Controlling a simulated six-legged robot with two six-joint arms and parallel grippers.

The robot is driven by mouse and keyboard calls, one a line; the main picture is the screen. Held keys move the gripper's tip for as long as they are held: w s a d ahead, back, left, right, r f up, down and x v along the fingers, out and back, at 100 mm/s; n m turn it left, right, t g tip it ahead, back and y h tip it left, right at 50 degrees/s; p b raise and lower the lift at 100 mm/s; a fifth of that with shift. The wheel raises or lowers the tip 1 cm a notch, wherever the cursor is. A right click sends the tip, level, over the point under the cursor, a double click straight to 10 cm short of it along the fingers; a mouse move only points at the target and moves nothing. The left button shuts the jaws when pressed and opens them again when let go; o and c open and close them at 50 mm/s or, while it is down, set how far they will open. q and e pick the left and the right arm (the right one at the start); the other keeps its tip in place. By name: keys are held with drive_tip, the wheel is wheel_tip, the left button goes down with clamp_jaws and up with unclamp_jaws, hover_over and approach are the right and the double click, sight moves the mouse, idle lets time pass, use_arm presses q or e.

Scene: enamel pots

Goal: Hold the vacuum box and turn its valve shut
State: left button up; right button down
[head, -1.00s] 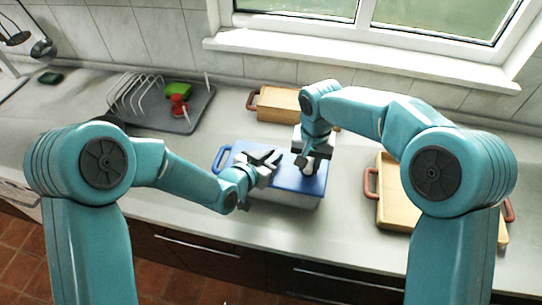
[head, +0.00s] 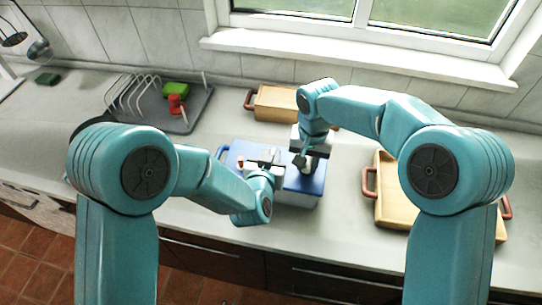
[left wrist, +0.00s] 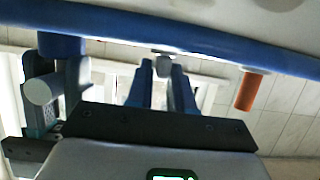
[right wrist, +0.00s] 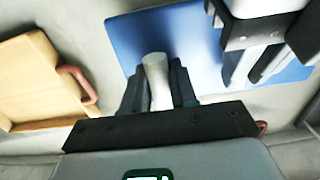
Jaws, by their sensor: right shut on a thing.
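The vacuum box has a blue lid (head: 305,184) and a pale body, and stands on the counter in the middle of the head view. The lid also shows in the right wrist view (right wrist: 207,45). My right gripper (right wrist: 157,88) is shut on a white upright post (right wrist: 155,70) on the lid. I cannot tell which part is the valve.
A wooden tray with red handles (head: 388,205) stands right of the box, another wooden tray (head: 275,103) behind it. A grey rack board (head: 190,112) with green and red items is at back left. My two grippers are close together over the lid.

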use_arm(q)
drive_tip(key=shift+o, duration=0.8)
drive_tip(key=v, duration=0.7)
drive_tip(key=shift+s+r, duration=0.15)
drive_tip(key=shift+s, duration=0.1)
use_arm(e)
drive_tip(key=c, duration=1)
unclamp_jaws()
